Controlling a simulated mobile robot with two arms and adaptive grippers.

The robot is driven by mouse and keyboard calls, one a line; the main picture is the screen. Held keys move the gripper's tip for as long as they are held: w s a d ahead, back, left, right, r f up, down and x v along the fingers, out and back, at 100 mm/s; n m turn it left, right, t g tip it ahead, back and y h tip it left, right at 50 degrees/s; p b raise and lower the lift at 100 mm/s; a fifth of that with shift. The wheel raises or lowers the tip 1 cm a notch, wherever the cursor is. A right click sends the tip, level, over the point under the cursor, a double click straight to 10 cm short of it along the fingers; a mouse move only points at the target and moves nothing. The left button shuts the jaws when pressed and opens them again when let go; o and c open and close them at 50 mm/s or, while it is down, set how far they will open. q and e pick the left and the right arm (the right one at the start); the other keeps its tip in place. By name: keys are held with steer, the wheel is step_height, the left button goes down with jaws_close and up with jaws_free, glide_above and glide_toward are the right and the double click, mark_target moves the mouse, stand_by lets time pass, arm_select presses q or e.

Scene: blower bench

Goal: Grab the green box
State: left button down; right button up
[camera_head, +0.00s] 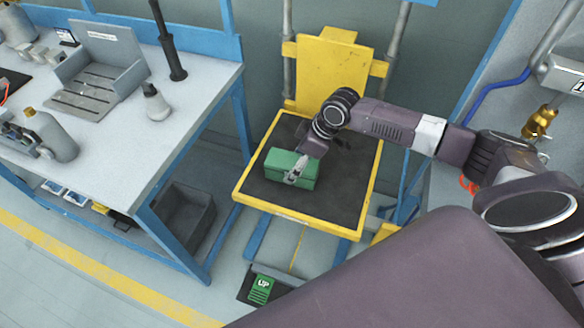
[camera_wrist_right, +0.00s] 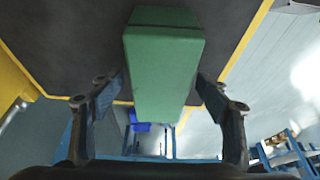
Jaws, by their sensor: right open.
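The green box (camera_head: 280,166) sits on the black top of a yellow lift platform (camera_head: 293,215) in the head view. My right gripper (camera_head: 294,178) is down at the box, in front of part of its top and near side. In the right wrist view the green box (camera_wrist_right: 165,70) lies between the two open fingers of the right gripper (camera_wrist_right: 160,95), with a gap visible on each side. The underside of the box is hidden. My left gripper is not in view.
A grey workbench (camera_head: 150,120) with a blue frame stands left of the platform, holding a bottle (camera_head: 155,103) and a metal tray (camera_head: 100,75). A dark bin (camera_head: 185,215) is under it. A green UP pedal (camera_head: 261,290) lies on the floor in front.

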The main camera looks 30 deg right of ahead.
steer(key=shift+x, duration=0.75)
steer(key=shift+w+a+f, duration=0.15)
steer(key=shift+w+f, duration=0.05)
steer(key=shift+f, duration=0.35)
jaws_close()
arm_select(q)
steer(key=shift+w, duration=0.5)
arm_select(e)
steer(key=shift+r, duration=0.15)
